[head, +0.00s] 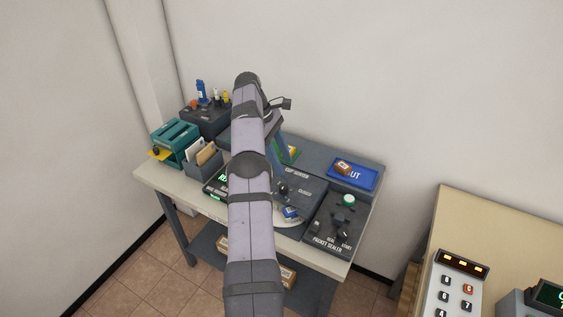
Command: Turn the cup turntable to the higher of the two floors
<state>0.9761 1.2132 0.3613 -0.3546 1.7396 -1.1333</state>
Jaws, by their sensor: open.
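A dark machine with a black knob (281,188) stands mid-table, with small lettering too blurred to read surely. At its front edge a pale round plate (288,223), which looks like the turntable, is partly hidden by my arm. A small blue and white item (291,212), perhaps a cup, is on it. Its floor markings cannot be read. My gripper (279,148) is behind my arm, pointing down over the back of the machine. It is open, but its fingertips are mostly hidden, and I cannot tell whether it touches anything.
A packet sealer (322,242) with knobs is at right, below a blue tray (365,177) holding a brown item. A teal device (175,136), envelopes (206,153) and a bottle rack (205,119) are at left. A green-lit display shows left of my arm. A keypad is on another table.

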